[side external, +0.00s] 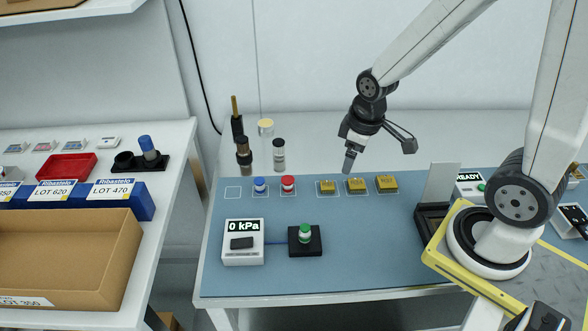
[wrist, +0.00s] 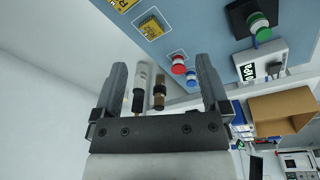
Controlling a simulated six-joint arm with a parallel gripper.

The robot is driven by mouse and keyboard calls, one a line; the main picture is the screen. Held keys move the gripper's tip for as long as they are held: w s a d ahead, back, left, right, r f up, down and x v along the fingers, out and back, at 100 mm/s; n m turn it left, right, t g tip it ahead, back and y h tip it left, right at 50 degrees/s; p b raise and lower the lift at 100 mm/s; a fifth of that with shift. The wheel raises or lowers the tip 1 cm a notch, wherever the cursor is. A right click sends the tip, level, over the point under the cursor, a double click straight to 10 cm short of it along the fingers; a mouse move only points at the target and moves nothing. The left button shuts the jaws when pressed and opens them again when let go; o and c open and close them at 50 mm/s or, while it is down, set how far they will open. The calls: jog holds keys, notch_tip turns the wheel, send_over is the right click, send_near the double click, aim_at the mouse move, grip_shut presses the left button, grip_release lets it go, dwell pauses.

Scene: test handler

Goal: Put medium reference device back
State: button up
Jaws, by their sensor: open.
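Red-capped (side external: 288,184) and blue-capped (side external: 260,185) devices stand in outlined squares on the blue mat (side external: 400,260); both also show in the wrist view, red (wrist: 178,66) and blue (wrist: 191,74). A green-capped device (side external: 305,233) sits in a black fixture (side external: 294,250), also in the wrist view (wrist: 258,24). The leftmost outlined square (side external: 232,193) is empty. No label shows which device is the medium reference. My gripper (side external: 348,164) is above the mat, behind the yellow blocks; in the wrist view its fingers (wrist: 160,70) are apart with nothing held between them.
Several yellow blocks (side external: 357,185) stand in outlines right of the red-capped device. A gauge reading 0 kPa (side external: 243,245) is left of the fixture. Dark tall tools (side external: 240,145) and a vial (side external: 279,155) stand behind the squares. The mat's front middle is clear.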

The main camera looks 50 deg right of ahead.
jog(key=shift+s+a+r+m+t, duration=0.15)
jog(key=shift+s+a+m+t, duration=0.15)
jog(key=shift+a+m, duration=0.55)
jog(key=shift+s+a+r+m+t, duration=0.2)
jog(key=shift+s+a+m, duration=0.2)
jog(key=shift+a+m, duration=0.45)
